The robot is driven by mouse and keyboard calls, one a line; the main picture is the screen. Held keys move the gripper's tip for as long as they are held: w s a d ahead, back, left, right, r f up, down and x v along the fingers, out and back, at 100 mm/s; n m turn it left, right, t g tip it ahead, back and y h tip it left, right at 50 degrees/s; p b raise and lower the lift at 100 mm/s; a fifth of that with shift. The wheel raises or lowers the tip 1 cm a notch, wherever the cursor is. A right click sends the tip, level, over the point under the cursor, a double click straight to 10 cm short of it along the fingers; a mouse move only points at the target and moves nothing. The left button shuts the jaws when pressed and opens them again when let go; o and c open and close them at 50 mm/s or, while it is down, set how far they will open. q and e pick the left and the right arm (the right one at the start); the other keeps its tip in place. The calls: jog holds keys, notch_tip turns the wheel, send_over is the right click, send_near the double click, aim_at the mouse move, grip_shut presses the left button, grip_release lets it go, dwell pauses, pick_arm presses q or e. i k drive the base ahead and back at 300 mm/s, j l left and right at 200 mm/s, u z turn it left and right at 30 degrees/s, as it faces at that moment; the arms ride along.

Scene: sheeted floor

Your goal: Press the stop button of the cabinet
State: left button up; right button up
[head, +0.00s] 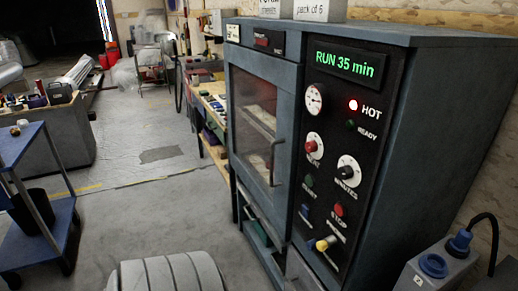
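The cabinet (264,134) is a dark blue-grey metal unit with a glass-windowed door, seen at an angle in the head view. Its black control panel (330,105) is on the right of the front. The stop button is a small red round button (338,210) low on the panel, above the label "STOP". A green start button (309,181) is to its upper left. Neither gripper is in view, and nothing covers the stop button.
Red heat knob (314,146) and minutes dial (348,170) sit above the buttons. A yellow-ended handle (326,243) sticks out below. A blue cart (41,202) stands at left, a grey box with blue sockets (437,266) at lower right. Floor in front is mostly clear.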

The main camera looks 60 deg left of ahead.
aim_at(340, 212)
jog(key=u, duration=1.95)
